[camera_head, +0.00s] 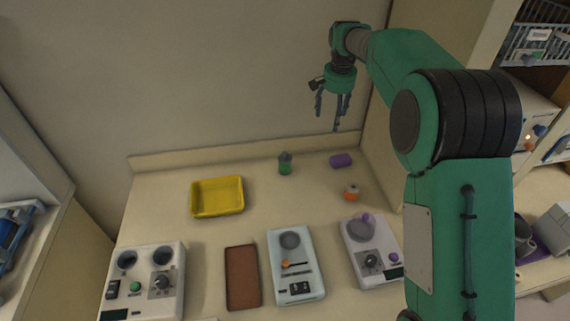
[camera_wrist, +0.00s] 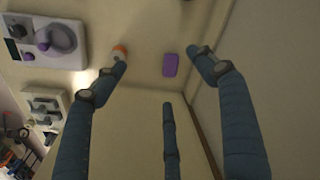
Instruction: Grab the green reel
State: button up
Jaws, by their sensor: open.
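A small green cylinder with a dark top (camera_head: 285,163), which looks like the green reel, stands upright near the back of the bench in the head view. It does not show in the wrist view. My gripper (camera_head: 334,112) is high above the bench, up and to the right of the green reel in the head view. In the wrist view its fingers (camera_wrist: 161,72) are spread wide, with nothing between them.
A purple cylinder (camera_head: 341,160) lies right of the green reel; an orange-and-white piece (camera_head: 351,193) is nearer. A yellow tray (camera_head: 217,197) stands left. A brown mat (camera_head: 242,277) and several devices fill the front. The wall rises behind the bench.

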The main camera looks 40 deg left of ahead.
jog(key=s+a+f, duration=0.1)
jog(key=a+f, duration=0.7)
jog(key=a, duration=0.2)
jog(key=g+p, duration=0.1)
send_over(285, 153)
jog(key=shift+h, duration=0.4)
notch_tip(285, 153, down, 8)
jog(key=shift+s+f, duration=0.1)
jog(key=shift+s, duration=0.05)
jog(key=shift+f, duration=4.3)
jog(key=shift+f, duration=0.1)
jog(key=shift+w+a+f, duration=0.1)
jog(key=shift+w+f, duration=0.05)
jog(key=shift+f, duration=0.6)
jog(key=shift+w+f, duration=0.15)
jog(key=shift+f, duration=1.6)
